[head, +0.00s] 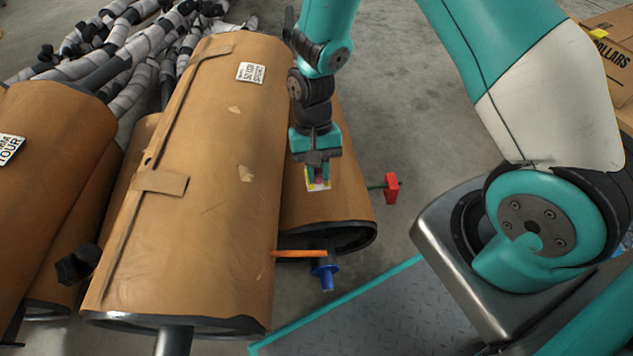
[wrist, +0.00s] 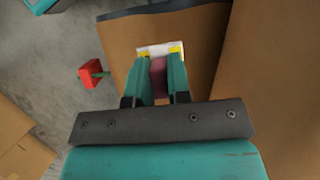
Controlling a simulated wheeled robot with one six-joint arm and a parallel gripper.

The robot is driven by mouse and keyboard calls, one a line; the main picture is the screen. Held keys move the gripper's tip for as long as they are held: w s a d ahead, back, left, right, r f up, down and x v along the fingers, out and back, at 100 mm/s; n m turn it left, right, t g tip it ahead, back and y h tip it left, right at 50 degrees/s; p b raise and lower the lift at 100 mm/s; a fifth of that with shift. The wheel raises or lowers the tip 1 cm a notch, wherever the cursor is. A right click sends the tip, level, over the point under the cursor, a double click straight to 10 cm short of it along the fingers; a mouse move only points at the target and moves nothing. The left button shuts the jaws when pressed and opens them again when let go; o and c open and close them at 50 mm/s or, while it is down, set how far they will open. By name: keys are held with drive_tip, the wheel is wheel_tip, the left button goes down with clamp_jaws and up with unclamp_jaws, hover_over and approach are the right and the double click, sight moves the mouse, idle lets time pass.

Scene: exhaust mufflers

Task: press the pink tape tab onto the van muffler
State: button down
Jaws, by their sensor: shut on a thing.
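My gripper (head: 318,182) is shut on the pink tape tab (wrist: 158,76), which shows as a dark pink strip between the fingers in the wrist view. The gripper points down over the brown-wrapped muffler (head: 345,200) at the right of the large one. Its brown surface fills much of the wrist view (wrist: 120,45). A white patch (wrist: 160,48) lies at the fingertips, with yellow at both sides. I cannot tell whether the tab touches the muffler, nor read a name on this muffler.
A large brown muffler (head: 215,180) with a white label (head: 250,72) stands close on the left. A red block (head: 391,188) on a green stem and a blue fitting (head: 326,273) with an orange strip (head: 298,253) stick out nearby. Wrapped pipes (head: 130,55) lie behind.

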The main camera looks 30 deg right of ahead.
drive_tip(key=shift+s+a+f, duration=0.35)
drive_tip(key=shift+f, duration=0.2)
wheel_tip(320, 180, down, 5)
drive_tip(key=b, duration=0.6)
drive_tip(key=shift+d, duration=0.1)
drive_tip(key=shift+f, duration=0.9)
drive_tip(key=shift+f, duration=0.4)
drive_tip(key=shift+r, duration=0.15)
drive_tip(key=shift+r+p, duration=0.45)
drive_tip(key=shift+p, duration=0.15)
drive_tip(key=shift+f+b, duration=0.3)
drive_tip(key=shift+f, duration=0.3)
drive_tip(key=shift+r, duration=0.15)
idle(0.4)
